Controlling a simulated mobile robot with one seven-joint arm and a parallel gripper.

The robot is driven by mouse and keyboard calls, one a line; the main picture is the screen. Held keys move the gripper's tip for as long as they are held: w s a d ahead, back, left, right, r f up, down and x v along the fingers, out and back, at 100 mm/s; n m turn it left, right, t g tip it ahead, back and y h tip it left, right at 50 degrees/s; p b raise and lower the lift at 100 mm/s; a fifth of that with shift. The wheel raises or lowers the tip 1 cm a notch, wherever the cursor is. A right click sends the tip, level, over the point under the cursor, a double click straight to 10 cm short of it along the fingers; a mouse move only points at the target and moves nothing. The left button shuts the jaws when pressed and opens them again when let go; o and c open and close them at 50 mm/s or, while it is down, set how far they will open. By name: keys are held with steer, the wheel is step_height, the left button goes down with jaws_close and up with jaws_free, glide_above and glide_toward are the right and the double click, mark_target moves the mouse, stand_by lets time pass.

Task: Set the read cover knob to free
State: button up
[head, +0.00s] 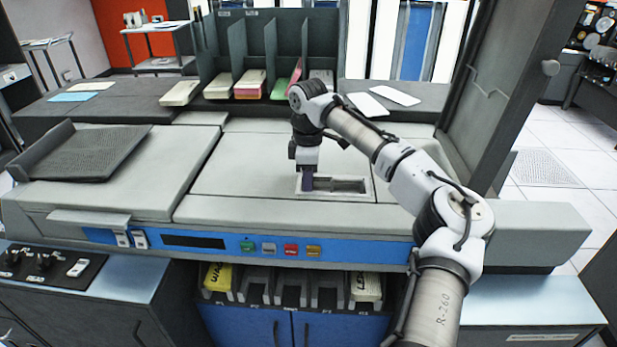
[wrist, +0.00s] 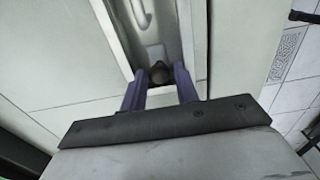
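The read cover knob appears to be the small dark round knob (wrist: 160,73) in the wrist view, at the near end of a recessed metal slot (wrist: 160,38). In the head view my gripper (head: 308,184) points down at the left end of this recess (head: 371,187) in the machine's top, and the knob is hidden there. In the wrist view the purple fingers of my gripper (wrist: 161,80) stand apart, one on each side of the knob. Narrow gaps seem to show between fingers and knob. I cannot tell which setting the knob is at.
A curved metal handle (wrist: 146,20) lies farther along the slot. The light grey cover (head: 240,165) around it is flat and clear. Card bins (head: 262,45) stand behind, and a dark upright panel (head: 505,85) rises at right. Coloured buttons (head: 290,250) line the front.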

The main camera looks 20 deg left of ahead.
jaws_close()
steer(key=shift+w+d+r+p, duration=0.1)
steer(key=shift+d+r+p, duration=0.05)
steer(key=shift+d+p, duration=0.4)
steer(key=shift+w+d+p, duration=0.2)
steer(key=shift+d+p, duration=0.1)
steer(key=shift+d, duration=0.1)
steer(key=shift+o, duration=0.3)
jaws_free()
steer(key=shift+d, duration=0.2)
steer(key=shift+a, duration=0.1)
steer(key=shift+r, duration=0.15)
step_height(320, 180, up, 13)
steer(key=shift+r+b, duration=0.15)
steer(key=shift+b, duration=0.25)
